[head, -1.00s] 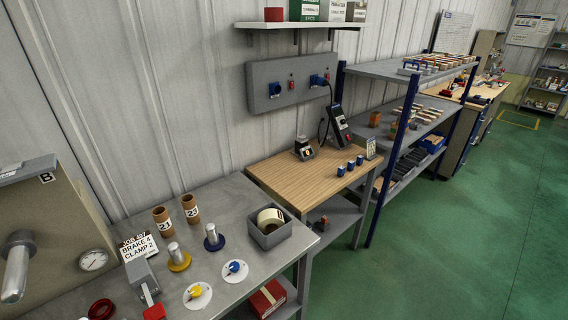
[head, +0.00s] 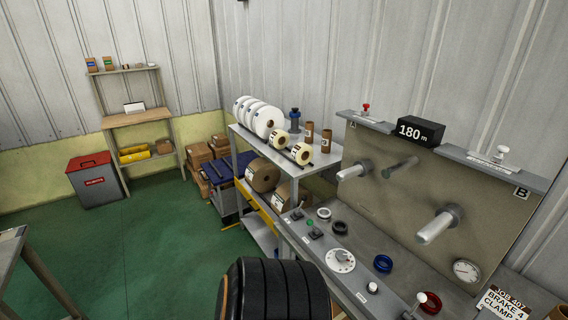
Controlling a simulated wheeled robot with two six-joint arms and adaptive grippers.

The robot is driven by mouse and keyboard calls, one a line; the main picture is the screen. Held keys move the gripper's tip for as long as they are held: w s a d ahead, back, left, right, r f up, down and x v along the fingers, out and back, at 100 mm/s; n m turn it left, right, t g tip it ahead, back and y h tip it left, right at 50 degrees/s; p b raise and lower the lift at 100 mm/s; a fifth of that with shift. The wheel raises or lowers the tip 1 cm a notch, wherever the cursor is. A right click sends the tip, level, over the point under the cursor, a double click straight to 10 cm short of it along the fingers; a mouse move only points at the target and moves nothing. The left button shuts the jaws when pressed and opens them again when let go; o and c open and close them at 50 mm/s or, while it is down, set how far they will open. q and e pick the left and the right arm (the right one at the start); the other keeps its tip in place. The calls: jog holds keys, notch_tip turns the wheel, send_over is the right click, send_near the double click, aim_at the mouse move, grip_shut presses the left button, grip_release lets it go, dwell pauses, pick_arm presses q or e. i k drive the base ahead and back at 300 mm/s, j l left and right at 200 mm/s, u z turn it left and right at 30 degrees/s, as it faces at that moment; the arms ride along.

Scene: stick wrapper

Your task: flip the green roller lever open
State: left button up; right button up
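I cannot make out a green roller lever for certain. A small green piece (head: 309,226) shows on the front ledge of the grey machine, but it is too small to tell whether it is a lever or a button. The machine's upright panel (head: 400,200) carries pale rollers on shafts: one at the left, marked A above (head: 354,171), and one at the right near the B label (head: 438,224). A red-knobbed part (head: 366,109) and a white-knobbed part (head: 502,154) stand on its top brackets. Neither gripper is in view.
On the ledge are a white dial (head: 341,260), a blue ring (head: 383,264) and a white-knobbed lever on a red base (head: 421,299). A grey cart (head: 275,157) with label rolls stands left of the machine.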

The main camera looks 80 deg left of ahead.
aim_at(310, 221)
jog(key=u, duration=2.35)
